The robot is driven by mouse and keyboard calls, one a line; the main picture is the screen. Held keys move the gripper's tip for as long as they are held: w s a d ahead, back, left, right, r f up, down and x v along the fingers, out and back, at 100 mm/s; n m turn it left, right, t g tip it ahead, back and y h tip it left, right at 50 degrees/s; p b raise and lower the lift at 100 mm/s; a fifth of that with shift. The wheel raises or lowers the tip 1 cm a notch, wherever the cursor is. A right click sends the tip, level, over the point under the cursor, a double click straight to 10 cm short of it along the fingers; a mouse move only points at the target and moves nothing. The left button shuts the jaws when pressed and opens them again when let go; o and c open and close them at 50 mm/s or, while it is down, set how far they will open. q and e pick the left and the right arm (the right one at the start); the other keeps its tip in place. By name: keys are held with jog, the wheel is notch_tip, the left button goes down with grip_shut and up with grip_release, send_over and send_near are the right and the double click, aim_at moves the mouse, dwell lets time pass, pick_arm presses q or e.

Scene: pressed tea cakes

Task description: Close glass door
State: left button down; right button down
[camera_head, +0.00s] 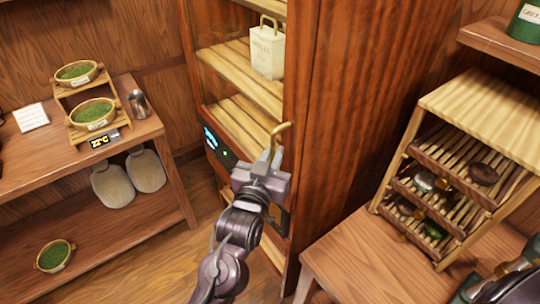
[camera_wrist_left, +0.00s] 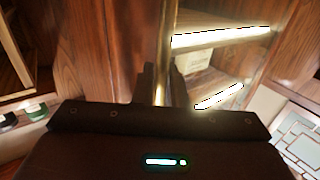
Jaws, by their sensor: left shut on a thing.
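A tall wooden cabinet (camera_head: 335,90) with slatted shelves stands at the centre of the head view. Its glass door is hard to make out because the glass is clear; I cannot tell its exact angle. A brass handle (camera_head: 281,128) shows at the tip of my left gripper (camera_head: 272,155). In the left wrist view, the fingers of the left gripper (camera_wrist_left: 161,88) are on both sides of a vertical brass bar (camera_wrist_left: 163,50), shut on it. Bright shelf edges show beyond it. The lower part of the handle is hidden by the gripper.
A pale bag (camera_head: 267,52) stands on a cabinet shelf. A wooden table (camera_head: 165,150) with green tea bowls is at the left. A slatted rack (camera_head: 485,115) with dark tea cakes sits on a table at the right.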

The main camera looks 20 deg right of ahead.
pick_arm(q)
jog(key=c, duration=1.8)
grip_release()
jog(key=shift+d+r, duration=0.25)
jog(key=shift+r, duration=0.2)
jog(key=shift+o, duration=1.1)
jog(key=shift+d+f, duration=0.1)
jog(key=shift+d, duration=0.1)
jog(key=shift+f, duration=0.15)
pick_arm(e)
jog(key=shift+d, duration=0.55)
